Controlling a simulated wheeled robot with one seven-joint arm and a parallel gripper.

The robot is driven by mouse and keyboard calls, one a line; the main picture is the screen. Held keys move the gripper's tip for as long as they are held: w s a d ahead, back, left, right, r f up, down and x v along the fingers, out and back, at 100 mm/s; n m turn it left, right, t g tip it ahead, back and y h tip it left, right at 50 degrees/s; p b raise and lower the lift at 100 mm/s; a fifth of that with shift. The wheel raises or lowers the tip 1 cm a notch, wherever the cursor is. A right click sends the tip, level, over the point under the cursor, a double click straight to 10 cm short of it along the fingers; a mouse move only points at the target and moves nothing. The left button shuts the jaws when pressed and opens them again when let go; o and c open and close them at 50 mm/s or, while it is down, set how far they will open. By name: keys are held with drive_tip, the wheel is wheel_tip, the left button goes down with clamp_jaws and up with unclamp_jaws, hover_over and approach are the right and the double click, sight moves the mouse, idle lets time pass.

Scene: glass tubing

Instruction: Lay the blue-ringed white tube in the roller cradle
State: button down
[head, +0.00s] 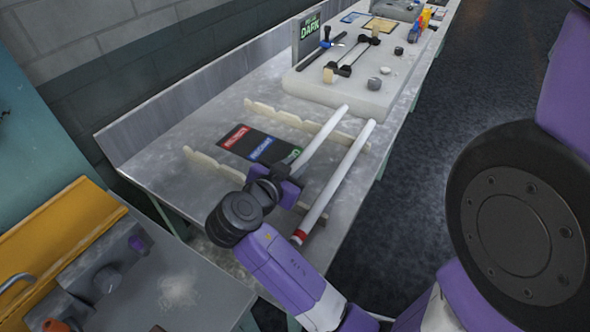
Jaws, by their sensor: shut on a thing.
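A white tube (325,137) slants away from my gripper (290,174), which is shut on its near part. The tube's near end is hidden by my gripper and wrist, and no blue ring shows. A second white tube (343,172), with a red ring (299,234) near its close end, lies to the right, across the right ends of two cream notched rails. What looks like the roller cradle (350,57), dark rollers on thin rods with cream blocks, stands on the pale slab farther back. I cannot tell whether the held tube touches the rails.
The far notched rail (285,117) and near notched rail (213,165) stand on the grey bench (190,120). A dark card with coloured labels (248,143) lies between them. The pale slab (315,88) also bears small knobs, a dark rod and an upright sign (307,38).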

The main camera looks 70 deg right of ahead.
drive_tip(key=shift+f, duration=0.65)
drive_tip(key=shift+f, duration=0.2)
drive_tip(key=c, duration=1.2)
unclamp_jaws()
